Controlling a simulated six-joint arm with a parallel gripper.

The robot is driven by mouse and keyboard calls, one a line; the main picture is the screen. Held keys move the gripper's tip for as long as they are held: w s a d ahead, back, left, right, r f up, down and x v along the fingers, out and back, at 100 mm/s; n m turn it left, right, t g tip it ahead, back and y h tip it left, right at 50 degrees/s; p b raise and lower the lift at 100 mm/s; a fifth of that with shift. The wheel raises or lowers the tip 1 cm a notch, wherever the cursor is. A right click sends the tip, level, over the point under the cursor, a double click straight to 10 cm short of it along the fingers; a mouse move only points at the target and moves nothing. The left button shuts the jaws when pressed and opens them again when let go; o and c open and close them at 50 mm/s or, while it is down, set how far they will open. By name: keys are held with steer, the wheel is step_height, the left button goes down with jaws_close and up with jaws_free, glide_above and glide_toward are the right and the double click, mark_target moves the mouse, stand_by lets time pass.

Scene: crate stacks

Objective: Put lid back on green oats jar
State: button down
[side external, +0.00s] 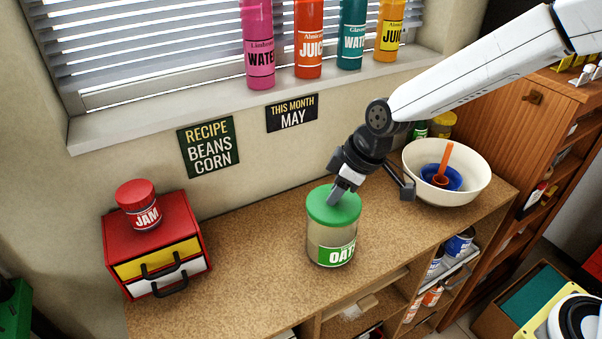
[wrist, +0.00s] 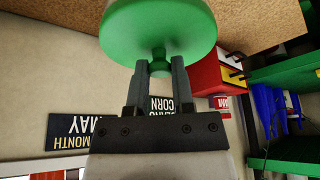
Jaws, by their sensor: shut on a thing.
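The oats jar (side external: 331,246) is clear with a green label and stands upright on the brown counter. Its green lid (side external: 334,205) sits at the jar's mouth in the side view; I cannot tell whether it is fully seated. My gripper (side external: 336,194) is above the lid, shut on its knob. In the wrist view the lid (wrist: 150,35) fills the top, and my gripper (wrist: 158,72) has its two fingers on either side of the green knob. The knob is mostly hidden by the fingers in the side view.
A red drawer box (side external: 118,262) with a jam jar (side external: 139,205) on top stands at the left. A white bowl (side external: 475,186) holding a blue bowl and orange utensil is at the right. Several bottles line the sill. The counter (side external: 240,255) between box and oats jar is clear.

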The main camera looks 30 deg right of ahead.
jaws_free()
stand_by(0.5)
steer(key=shift+r, duration=0.15)
steer(key=shift+r, duration=3.35)
jaws_close()
